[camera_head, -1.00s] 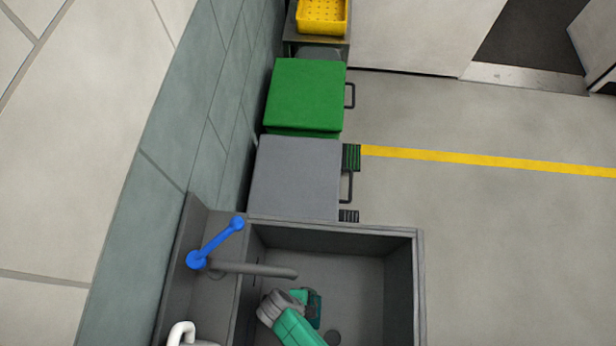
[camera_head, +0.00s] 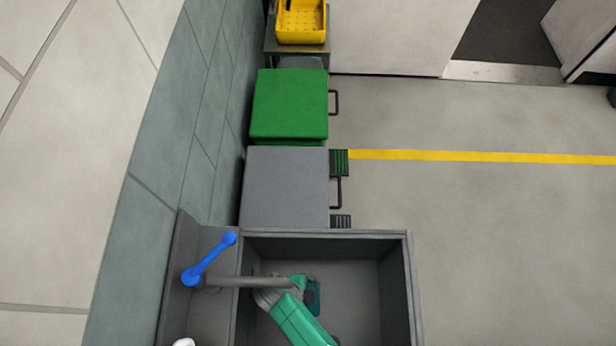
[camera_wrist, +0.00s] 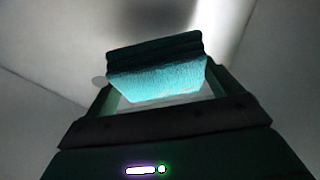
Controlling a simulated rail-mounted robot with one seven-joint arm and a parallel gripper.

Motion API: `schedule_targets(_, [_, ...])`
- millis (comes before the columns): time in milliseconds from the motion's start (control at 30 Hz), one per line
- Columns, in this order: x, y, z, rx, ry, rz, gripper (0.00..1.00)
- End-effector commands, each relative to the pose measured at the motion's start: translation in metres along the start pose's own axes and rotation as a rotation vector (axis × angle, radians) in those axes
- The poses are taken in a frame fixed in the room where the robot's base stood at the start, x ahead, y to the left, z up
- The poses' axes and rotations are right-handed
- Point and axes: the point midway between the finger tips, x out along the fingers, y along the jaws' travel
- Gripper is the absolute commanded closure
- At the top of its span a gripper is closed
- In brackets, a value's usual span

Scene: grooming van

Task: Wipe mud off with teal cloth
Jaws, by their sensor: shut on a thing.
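The teal cloth (camera_wrist: 155,78) is a folded, thick pad held between my gripper's fingers in the wrist view. My gripper (camera_head: 313,293) is shut on it and is down inside the grey sink basin (camera_head: 365,255), below the spout. In the head view my green arm covers part of the basin, and cloth and gripper are hard to tell apart there. I cannot make out any mud in either view, and I cannot tell whether the cloth touches the basin.
The grey spout (camera_head: 250,282) with its blue lever (camera_head: 210,258) reaches over the basin close to my arm. Beyond the basin's far rim stand a grey-topped unit (camera_head: 285,188), a green-topped one (camera_head: 290,105) and a yellow basket (camera_head: 301,22). Open floor lies right.

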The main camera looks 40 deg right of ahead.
Motion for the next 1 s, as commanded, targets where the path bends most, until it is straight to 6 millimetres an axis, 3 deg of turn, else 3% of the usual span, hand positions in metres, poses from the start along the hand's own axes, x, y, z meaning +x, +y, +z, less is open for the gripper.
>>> schedule_targets(400, [-0.037, 0.0, -0.015, -0.001, 0.0, -0.001, 0.31])
schedule_targets(1000, [-0.037, 0.0, -0.015, -0.001, 0.0, -0.001, 0.31])
